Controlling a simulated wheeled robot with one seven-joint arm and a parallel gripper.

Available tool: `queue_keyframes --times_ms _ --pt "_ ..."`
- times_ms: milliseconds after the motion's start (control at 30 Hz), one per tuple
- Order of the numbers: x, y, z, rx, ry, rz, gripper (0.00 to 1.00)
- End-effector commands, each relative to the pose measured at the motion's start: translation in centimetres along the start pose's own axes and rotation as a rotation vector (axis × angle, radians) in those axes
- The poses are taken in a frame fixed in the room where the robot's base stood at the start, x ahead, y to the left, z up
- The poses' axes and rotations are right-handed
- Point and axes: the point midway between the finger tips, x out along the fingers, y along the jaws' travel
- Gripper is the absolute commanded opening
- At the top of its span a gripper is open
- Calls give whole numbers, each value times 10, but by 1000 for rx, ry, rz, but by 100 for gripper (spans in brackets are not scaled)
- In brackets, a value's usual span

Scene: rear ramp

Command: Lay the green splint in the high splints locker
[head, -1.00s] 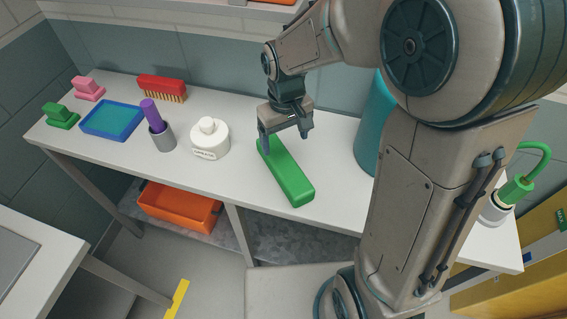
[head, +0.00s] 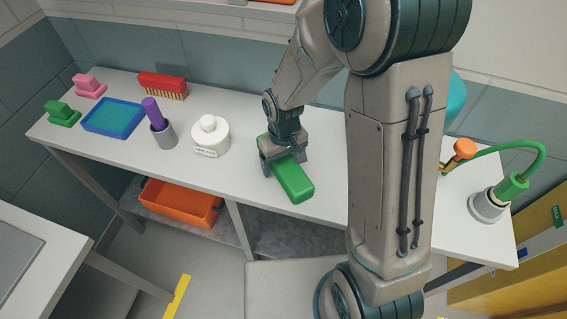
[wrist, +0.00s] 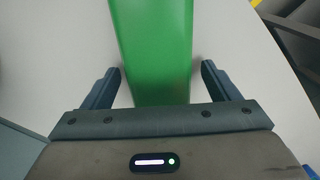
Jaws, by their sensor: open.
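The green splint (head: 294,182) is a long block lying flat on the white table. My gripper (head: 286,168) is down over its far part, with a finger on either side. In the wrist view the splint (wrist: 152,45) runs between the two open fingers of my gripper (wrist: 161,84), with a gap visible on each side. My gripper hides the splint's far end in the head view. I cannot make out the high splints locker; a shelf edge (head: 200,4) shows at the top of the head view.
On the white table (head: 240,190) stand a white round container (head: 210,138), a grey cup with a purple item (head: 160,130), a blue tray (head: 113,118), a red brush (head: 162,86) and a green-hosed fitting (head: 510,188). An orange bin (head: 180,203) sits on the lower shelf.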

Motion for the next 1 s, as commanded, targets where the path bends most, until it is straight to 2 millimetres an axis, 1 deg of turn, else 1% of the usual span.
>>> queue_keyframes --times_ms 100,167,200,300,333,367,600,767,867,967,1000 --pt "0 0 0 0 0 0 82" --pt "0 0 0 0 0 0 65" --pt "0 0 0 0 0 0 54" --pt "0 0 0 0 0 0 30" --pt "0 0 0 0 0 0 30" --pt "0 0 0 0 0 0 26" --pt "-1 0 0 0 0 0 26" --pt "-8 0 0 0 2 1 26" --pt "-16 0 0 0 3 1 26" --pt "-31 1 -1 1 6 2 26" --pt "-39 1 -1 2 7 2 26"
